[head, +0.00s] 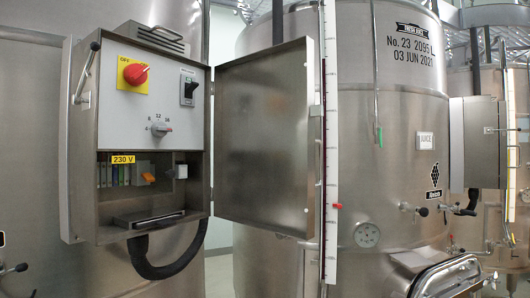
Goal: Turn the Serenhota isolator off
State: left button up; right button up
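An open steel control box (87,130) is fixed to the large vat on the left. Its white front panel (115,128) carries a red rotary knob (136,74) on a yellow plate (125,87) marked OFF at the upper left. The knob's grip looks slanted, its right end higher; I cannot tell its switch position for certain. No Serenhota name is readable. A black toggle or rocker switch (189,91) is to the right, and a grey selector knob (160,129) is below. Neither of my grippers is in view.
The box's steel door (265,140) hangs open to the right. Below the panel are a 230 V label (123,160), terminals and a black cable loop (165,268). A vat marked No. 23 2095 L (390,105) stands behind. The space before the panel looks clear.

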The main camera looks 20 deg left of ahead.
aim_at(135, 75)
jog(key=i+l+u, duration=0.15)
jog(key=i+u, duration=0.25)
jog(key=i+l+u, duration=0.15)
jog(key=u, duration=0.3)
jog(key=i+l+u, duration=0.2)
jog(key=l+u, duration=0.2)
jog(key=i+l+u, duration=0.2)
jog(key=l+u, duration=0.2)
jog(key=i+l+u, duration=0.1)
jog(key=l+u, duration=1.15)
jog(key=i+j, duration=0.1)
jog(key=j, duration=0.15)
